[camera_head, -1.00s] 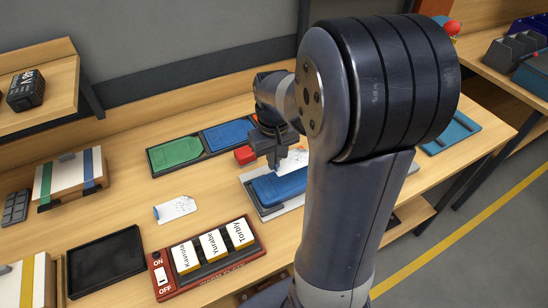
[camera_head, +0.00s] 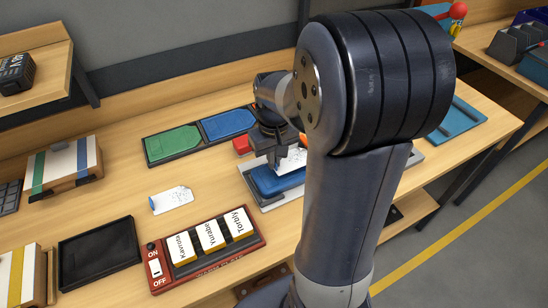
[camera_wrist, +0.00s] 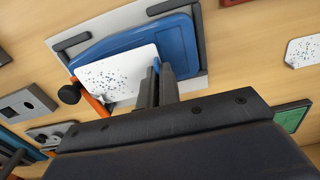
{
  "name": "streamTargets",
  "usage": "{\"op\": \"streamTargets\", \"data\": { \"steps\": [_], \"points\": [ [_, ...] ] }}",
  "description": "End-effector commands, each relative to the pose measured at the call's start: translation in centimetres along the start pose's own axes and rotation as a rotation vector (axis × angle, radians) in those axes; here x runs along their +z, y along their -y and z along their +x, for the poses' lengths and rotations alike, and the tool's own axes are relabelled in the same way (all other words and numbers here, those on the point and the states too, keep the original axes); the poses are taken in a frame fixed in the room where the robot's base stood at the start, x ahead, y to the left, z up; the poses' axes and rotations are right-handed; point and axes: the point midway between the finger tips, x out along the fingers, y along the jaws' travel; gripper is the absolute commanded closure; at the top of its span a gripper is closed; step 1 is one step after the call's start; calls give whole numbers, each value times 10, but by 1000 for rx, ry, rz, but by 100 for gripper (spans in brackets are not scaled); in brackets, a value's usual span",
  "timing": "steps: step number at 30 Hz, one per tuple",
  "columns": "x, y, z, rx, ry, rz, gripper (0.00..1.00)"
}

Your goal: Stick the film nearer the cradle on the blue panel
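My gripper (camera_head: 280,157) is shut on the tab of a white film with dark specks (camera_head: 294,159). In the wrist view the gripper (camera_wrist: 155,88) pinches the film's blue end, and the film (camera_wrist: 118,75) lies across part of the blue panel (camera_wrist: 180,42). I cannot tell whether film and panel touch. The panel (camera_head: 265,181) rests in a light grey cradle (camera_head: 268,208) with dark corner brackets. A second speckled film (camera_head: 172,199) lies on the table left of the cradle; it also shows in the wrist view (camera_wrist: 303,50).
A dark tray holds a green panel (camera_head: 172,143) and another blue panel (camera_head: 228,123) behind. In front are a red warming plate (camera_head: 205,262) with labelled white blocks and an empty black tray (camera_head: 99,272). An orange lever with a black knob (camera_wrist: 69,94) stands beside the cradle.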

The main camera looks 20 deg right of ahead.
Motion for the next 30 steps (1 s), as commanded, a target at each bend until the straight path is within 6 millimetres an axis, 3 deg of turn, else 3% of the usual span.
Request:
{"op": "streamTargets", "data": {
  "steps": [16,30],
  "points": [
    [0,0,1,0,0,0,100],
    [0,0,17,0,1,0,100]
  ]
}}
